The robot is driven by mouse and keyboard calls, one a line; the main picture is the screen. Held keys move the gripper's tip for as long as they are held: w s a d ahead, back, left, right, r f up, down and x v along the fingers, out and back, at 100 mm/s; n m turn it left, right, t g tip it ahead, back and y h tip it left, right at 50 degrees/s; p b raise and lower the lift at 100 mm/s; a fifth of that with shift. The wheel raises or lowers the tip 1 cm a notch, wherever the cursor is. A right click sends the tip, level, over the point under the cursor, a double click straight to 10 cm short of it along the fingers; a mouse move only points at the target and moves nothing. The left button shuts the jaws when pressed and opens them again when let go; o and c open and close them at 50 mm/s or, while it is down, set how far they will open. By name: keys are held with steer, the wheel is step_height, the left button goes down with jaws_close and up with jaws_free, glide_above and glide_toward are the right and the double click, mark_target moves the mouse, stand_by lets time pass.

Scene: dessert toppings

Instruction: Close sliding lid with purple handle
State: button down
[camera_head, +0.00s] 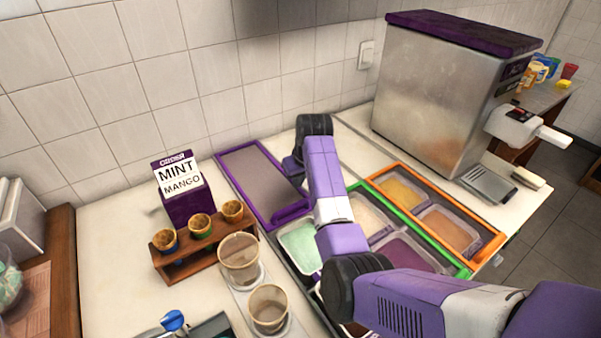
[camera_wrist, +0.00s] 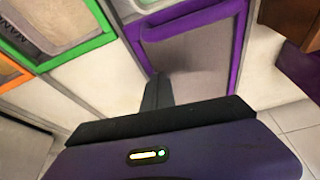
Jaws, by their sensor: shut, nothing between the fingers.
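The sliding lid (camera_head: 250,172) has a purple frame and a grey translucent panel, and lies at the back of the topping counter. Its purple handle (camera_head: 291,211) is a bar across the near end, beside the mint-green tub. In the wrist view the purple handle (camera_wrist: 192,24) crosses the top, with the lid panel (camera_wrist: 203,65) below it. My gripper (camera_wrist: 158,90) is shut and empty, its dark fingers over or near the panel's edge, apart from the handle in the picture. Contact with the panel cannot be told. In the head view my arm partly hides the gripper.
A green-framed lid (camera_head: 468,270) and an orange-framed lid (camera_head: 437,184) lie to the right over tubs. A steel machine (camera_head: 425,90) stands at the back right. A cone rack (camera_head: 205,258), cups (camera_head: 239,260) and a menu box (camera_head: 187,208) stand left. The tiled wall is close behind.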

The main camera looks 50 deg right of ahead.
steer(key=shift+s+a+f, duration=0.1)
steer(key=shift+s+f, duration=0.05)
steer(key=shift+f, duration=0.2)
steer(key=shift+s+a+f+p, duration=0.1)
steer(key=shift+s+a+p, duration=0.15)
steer(key=shift+s, duration=0.25)
steer(key=shift+s+a+f+p, duration=0.1)
steer(key=shift+s+a+p, duration=0.1)
steer(key=shift+s+p, duration=0.3)
steer(key=shift+s+a+f+p, duration=0.1)
steer(key=shift+s+a+p, duration=0.1)
steer(key=shift+s, duration=0.35)
